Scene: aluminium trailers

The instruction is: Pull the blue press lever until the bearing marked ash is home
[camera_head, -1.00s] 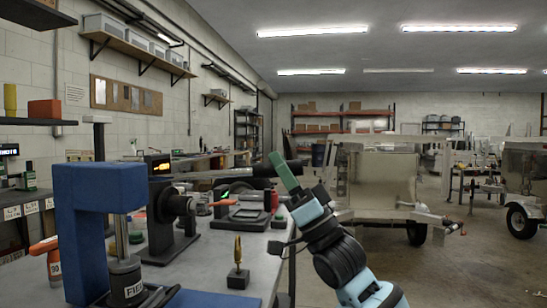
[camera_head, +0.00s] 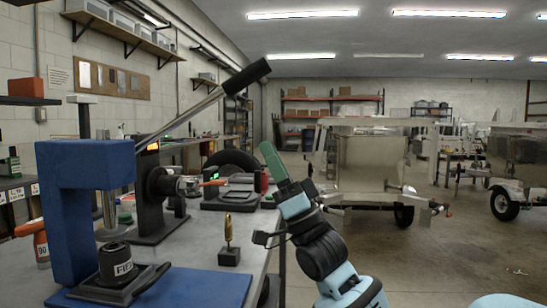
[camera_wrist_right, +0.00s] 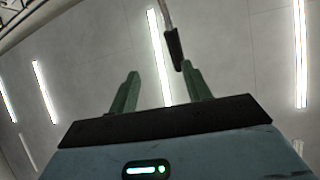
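The blue press (camera_head: 66,215) stands at the left of the head view. Its lever, a metal rod with a black grip (camera_head: 247,77), slants up to the right. Under the ram (camera_head: 109,210) is a dark round part (camera_head: 116,263) with a partly readable label starting "FIE"; no ash marking shows. My right gripper (camera_head: 269,150) has green fingers and is below the grip, apart from it in the head view. In the right wrist view its fingers (camera_wrist_right: 160,85) are spread and empty, with the lever grip (camera_wrist_right: 174,48) beyond them, near the right fingertip. My left gripper is not in view.
A black bench machine (camera_head: 155,195) stands behind the press. A small brass piece on a dark block (camera_head: 228,255) stands near the bench's right edge. Open floor (camera_head: 430,260) and trailers (camera_head: 365,165) lie to the right.

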